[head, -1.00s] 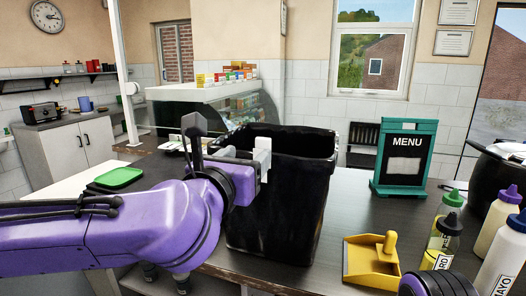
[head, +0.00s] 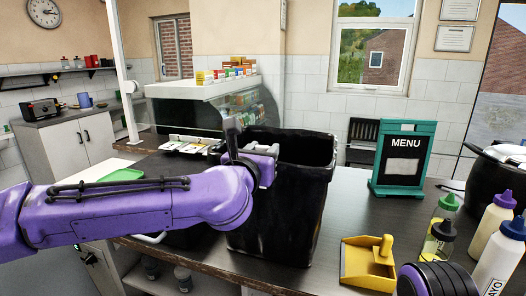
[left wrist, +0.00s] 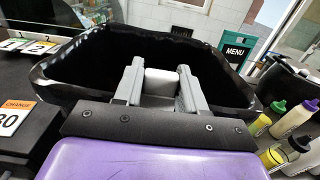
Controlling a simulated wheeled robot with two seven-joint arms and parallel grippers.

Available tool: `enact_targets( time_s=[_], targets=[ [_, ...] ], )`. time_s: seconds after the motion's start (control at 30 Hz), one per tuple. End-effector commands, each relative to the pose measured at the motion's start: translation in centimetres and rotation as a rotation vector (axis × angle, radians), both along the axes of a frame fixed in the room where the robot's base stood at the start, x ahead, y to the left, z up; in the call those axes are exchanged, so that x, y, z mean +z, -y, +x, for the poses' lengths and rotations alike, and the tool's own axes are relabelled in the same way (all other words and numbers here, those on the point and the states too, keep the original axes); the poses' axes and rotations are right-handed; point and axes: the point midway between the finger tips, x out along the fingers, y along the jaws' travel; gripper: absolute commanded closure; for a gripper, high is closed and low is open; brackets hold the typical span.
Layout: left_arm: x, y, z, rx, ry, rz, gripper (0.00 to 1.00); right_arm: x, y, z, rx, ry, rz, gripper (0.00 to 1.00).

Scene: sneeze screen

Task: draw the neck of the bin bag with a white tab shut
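The black bin bag (head: 290,215) stands in the middle of the counter, its neck wide open. It also fills the upper part of the left wrist view (left wrist: 75,75). Its white tab (left wrist: 161,80) shows near the rim in the left wrist view, between the two grey fingers of my left gripper (left wrist: 160,86). The fingers stand on either side of the tab; I cannot tell whether they press on it. In the head view my left gripper (head: 262,165) is at the bag's left rim and largely hides the tab.
A yellow dustpan (head: 368,265) lies right of the bag. Sauce bottles (head: 492,222) and a black pot (head: 495,180) stand at the right. A green menu board (head: 403,160) is behind. A green tray (head: 122,175) is at the left. Counter is clear between bag and menu board.

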Motion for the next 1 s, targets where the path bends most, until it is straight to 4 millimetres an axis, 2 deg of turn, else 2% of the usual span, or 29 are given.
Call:
enact_targets(
  time_s=[0.13, 0.4, 0.5, 0.77, 0.8, 0.83, 0.87, 1.0],
  targets=[
    [0.5, 0.0, 0.0, 0.0, 0.001, -0.001, 1.0, 0.3, 0.0, 0.0, 0.0, 0.0, 0.0, 0.57],
    [5.3, 0.0, 0.0, 0.002, 0.002, -0.002, 1.0, 2.3, 0.0, 0.0, 0.0, 0.0, 0.0, 0.57],
    [5.8, 0.0, 0.0, 0.001, 0.0, -0.001, 1.0, 2.5, 0.0, 0.0, 0.0, 0.0, 0.0, 0.57],
    [5.7, 0.0, 0.0, 0.0, -0.001, 0.0, 1.0, 2.3, 0.0, 0.0, 0.0, 0.0, 0.0, 0.57],
    [5.7, 0.0, 0.0, 0.0, -0.001, 0.0, 0.54, 2.3, 0.0, 0.0, 0.0, 0.0, 0.0, 0.57],
    [5.7, 0.0, 0.0, 0.0, -0.001, 0.0, 0.44, 2.3, 0.0, 0.0, 0.0, 0.0, 0.0, 0.57],
    [5.7, 0.0, 0.0, 0.0, -0.001, 0.0, 0.38, 2.3, 0.0, 0.0, 0.0, 0.0, 0.0, 0.57],
    [5.7, 0.0, 0.0, 0.0, -0.001, 0.0, 0.38, 2.3, 0.0, 0.0, 0.0, 0.0, 0.0, 0.57]
  ],
)
